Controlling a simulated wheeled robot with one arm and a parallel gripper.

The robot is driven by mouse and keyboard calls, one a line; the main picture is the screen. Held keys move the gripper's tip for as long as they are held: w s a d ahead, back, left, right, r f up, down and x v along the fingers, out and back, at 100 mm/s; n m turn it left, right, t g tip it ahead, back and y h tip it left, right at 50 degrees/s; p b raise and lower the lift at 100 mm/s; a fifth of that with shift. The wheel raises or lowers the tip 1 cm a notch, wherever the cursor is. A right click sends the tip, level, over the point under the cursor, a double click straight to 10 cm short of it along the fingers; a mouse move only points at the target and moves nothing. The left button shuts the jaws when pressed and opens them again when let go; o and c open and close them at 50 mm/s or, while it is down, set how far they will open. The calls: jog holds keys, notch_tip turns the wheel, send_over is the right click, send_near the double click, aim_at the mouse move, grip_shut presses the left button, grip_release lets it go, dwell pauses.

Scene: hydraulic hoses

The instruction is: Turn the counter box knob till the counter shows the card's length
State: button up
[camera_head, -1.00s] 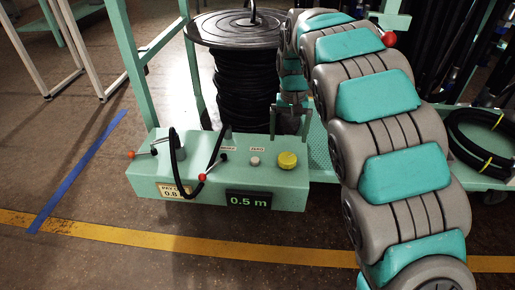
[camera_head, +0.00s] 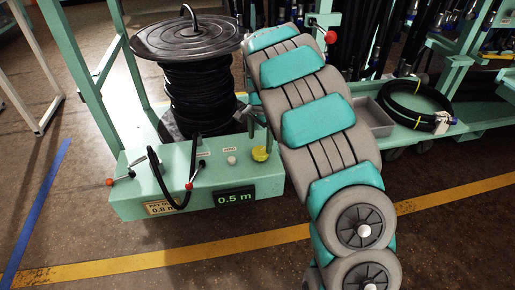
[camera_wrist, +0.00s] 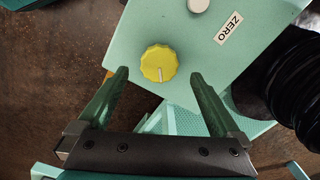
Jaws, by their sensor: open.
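The mint-green counter box (camera_head: 125,208) stands at lower left in the head view. Its display (camera_head: 235,197) reads 0.5 m. A card (camera_head: 161,208) on its front reads 0.8 m. The yellow knob (camera_head: 261,154) is at the right end of the top, and it also shows in the wrist view (camera_wrist: 159,63). Its pointer mark faces my gripper's side of the picture. My gripper (camera_wrist: 158,76) is open and empty, with the knob just beyond and between its fingertips. I cannot tell how high the fingertips are above it.
A button (camera_wrist: 198,5) sits beside the ZERO label (camera_wrist: 228,28). A black hose (camera_head: 164,185) arches over the box's left part, near red-tipped levers. A hose reel (camera_head: 197,90) stands behind the box. A grey bin (camera_head: 372,118) and coiled hose (camera_head: 416,105) lie on the cart's right.

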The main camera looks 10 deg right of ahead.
aim_at(260, 151)
notch_tip(260, 151, down, 4)
jog(key=shift+f, duration=0.2)
jog(key=c, duration=1.3)
jog(key=shift+n, duration=0.3)
jog(key=n+b, duration=0.2)
jog(key=n, duration=0.1)
jog(key=shift+f+n, duration=0.15)
jog(key=shift+n, duration=0.25)
jog(key=shift+s+n, duration=0.1)
jog(key=shift+n, duration=0.6)
jog(key=shift+n+b, duration=0.85)
jog(key=shift+n, duration=1.65)
dwell(1.5)
